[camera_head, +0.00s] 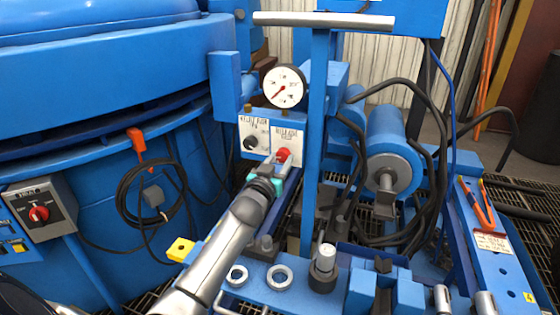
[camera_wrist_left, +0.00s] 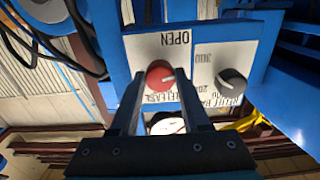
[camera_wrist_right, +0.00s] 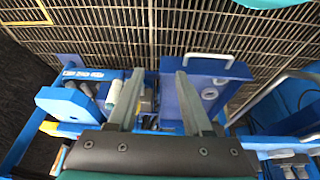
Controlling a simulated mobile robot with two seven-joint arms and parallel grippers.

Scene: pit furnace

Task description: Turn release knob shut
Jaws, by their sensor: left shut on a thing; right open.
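The red release knob (camera_head: 283,154) sits on a white plate on the blue control post. It also shows in the left wrist view (camera_wrist_left: 160,75), with a small white mark on its right side there and the word OPEN, upside down, above it. My left gripper (camera_head: 275,170) reaches up to the knob from below. In the left wrist view its fingertips (camera_wrist_left: 158,78) stand on either side of the knob and are shut on it. My right gripper (camera_wrist_right: 158,90) is open and empty, over the bench and floor grating. It does not show in the head view.
A black knob (camera_head: 250,142) is close to the left of the red one. A round gauge (camera_head: 284,87) stands above. A T-handled post (camera_head: 316,130) rises just to the right. Black hoses (camera_head: 415,130) and a blue cylinder (camera_head: 392,145) crowd the right. Rings (camera_head: 279,278) lie on the bench.

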